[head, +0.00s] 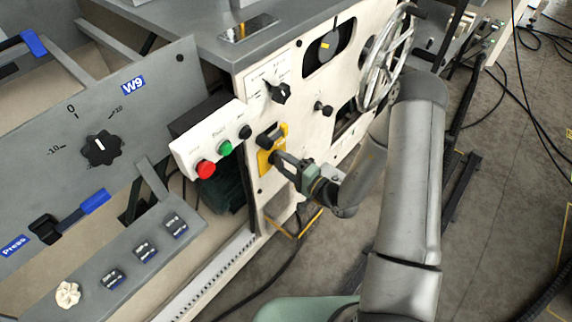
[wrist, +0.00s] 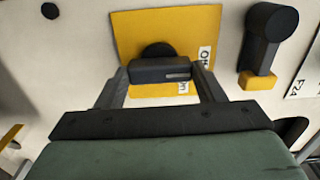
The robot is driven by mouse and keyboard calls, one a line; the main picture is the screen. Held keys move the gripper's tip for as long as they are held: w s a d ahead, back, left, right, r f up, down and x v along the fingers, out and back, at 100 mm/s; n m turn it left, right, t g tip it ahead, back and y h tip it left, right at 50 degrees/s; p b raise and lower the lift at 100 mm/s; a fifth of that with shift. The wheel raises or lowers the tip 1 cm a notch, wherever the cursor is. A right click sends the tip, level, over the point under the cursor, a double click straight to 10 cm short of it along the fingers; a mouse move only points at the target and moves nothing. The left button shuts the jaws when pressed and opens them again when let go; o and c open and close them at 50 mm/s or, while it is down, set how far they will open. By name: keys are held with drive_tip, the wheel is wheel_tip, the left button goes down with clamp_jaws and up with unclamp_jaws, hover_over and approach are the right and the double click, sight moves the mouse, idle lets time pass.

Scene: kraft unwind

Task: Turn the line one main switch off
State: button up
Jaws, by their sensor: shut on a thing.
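The main switch has a black bar handle (wrist: 160,69) on a round black hub, mounted on a yellow plate (wrist: 135,30). The plate also shows in the head view (head: 264,168) on the cream machine panel. In the wrist view the handle lies level across the picture. A partly covered label reading "On" is below its right end, and an "OFF" label is at the plate's right edge. My gripper (wrist: 160,80) has one finger at each end of the handle and is shut on it. In the head view my gripper (head: 279,160) hides most of the handle.
A black lever with a yellow base (wrist: 260,45) is close to the right finger in the wrist view. In the head view, a box with red (head: 206,169) and green buttons is left of my gripper. A handwheel (head: 387,60) is at upper right.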

drive_tip(key=o, duration=1)
drive_tip(key=shift+d, duration=0.1)
drive_tip(key=v, duration=1.7)
drive_tip(key=shift+s+d+p, duration=0.15)
drive_tip(key=shift+p, duration=0.15)
drive_tip(key=s+a+r+n+g+p, duration=0.3)
drive_tip(key=s+r+g+p, duration=0.15)
drive_tip(key=r, duration=0.35)
drive_tip(key=s+a+r+n+g+h+p, duration=0.1)
drive_tip(key=s+a+r+n+g+p, duration=0.15)
drive_tip(key=r+g, duration=0.45)
drive_tip(key=s+a+r+n+g+p, duration=0.3)
drive_tip(key=s+r+g+p, duration=0.1)
drive_tip(key=r, duration=0.5)
drive_tip(key=s+d+r+t+h+p, duration=0.1)
drive_tip(key=d+r+h+p, duration=0.1)
drive_tip(key=r+h, duration=0.2)
drive_tip(key=s+d+r+t+h+p, duration=0.1)
drive_tip(key=d+r+h+p, duration=0.2)
drive_tip(key=r, duration=0.3)
drive_tip(key=s+d+r+t+h+p, duration=0.1)
drive_tip(key=d+r+t+h+p, duration=0.1)
drive_tip(key=r+h, duration=0.3)
drive_tip(key=shift+d+r+p, duration=0.1)
drive_tip(key=shift+d+p, duration=0.45)
drive_tip(key=shift+d, duration=0.15)
